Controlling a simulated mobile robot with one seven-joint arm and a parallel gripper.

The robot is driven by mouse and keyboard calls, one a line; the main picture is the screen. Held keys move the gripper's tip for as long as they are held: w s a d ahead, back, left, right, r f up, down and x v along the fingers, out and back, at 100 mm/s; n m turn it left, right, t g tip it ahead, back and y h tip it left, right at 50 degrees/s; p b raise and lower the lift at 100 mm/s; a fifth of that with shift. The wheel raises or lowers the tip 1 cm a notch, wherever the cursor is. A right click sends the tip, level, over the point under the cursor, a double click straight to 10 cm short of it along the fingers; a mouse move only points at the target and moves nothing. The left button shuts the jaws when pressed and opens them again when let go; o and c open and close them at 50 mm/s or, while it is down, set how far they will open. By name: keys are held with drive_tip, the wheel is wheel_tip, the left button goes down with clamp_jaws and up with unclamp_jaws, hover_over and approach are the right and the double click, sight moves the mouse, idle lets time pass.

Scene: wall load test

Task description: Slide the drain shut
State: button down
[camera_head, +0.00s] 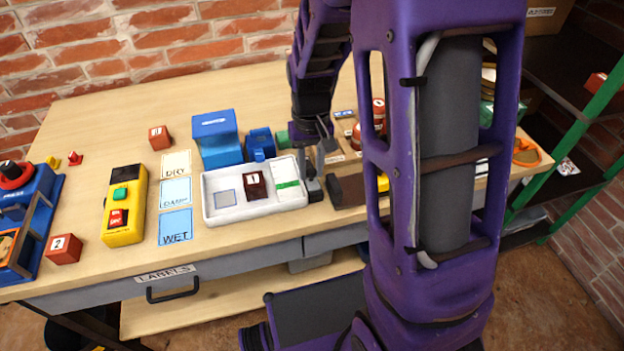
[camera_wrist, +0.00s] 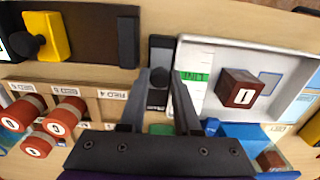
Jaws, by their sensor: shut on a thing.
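A white tray (camera_head: 260,211) lies near the middle of the bench. Its right end has a white panel with a green LINE strip (camera_head: 287,185). A grey drain slide (camera_head: 315,193) sits against that end, and it also shows in the wrist view (camera_wrist: 160,47) with a dark round knob (camera_wrist: 158,78). My gripper (camera_head: 312,178) reaches down to the slide; in the wrist view my gripper (camera_wrist: 161,78) has one finger on each side of the knob and is shut on it. A dark red block marked 1 (camera_head: 254,186) stands in the tray. The drain opening is not visible.
DRY, DAMP and WET cards (camera_head: 175,225) lie left of the tray, beside a yellow button box (camera_head: 126,205). A blue stand (camera_head: 216,140) is behind the tray. Red cylinders (camera_wrist: 66,112) stand in a wooden rack.

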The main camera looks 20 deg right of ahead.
drive_tip(key=shift+w, duration=1.5)
drive_tip(key=c, duration=0.9)
unclamp_jaws()
drive_tip(key=shift+r+p, duration=0.15)
drive_tip(key=shift+p, duration=0.15)
drive_tip(key=shift+r+p, duration=2.65)
drive_tip(key=shift+r, duration=0.75)
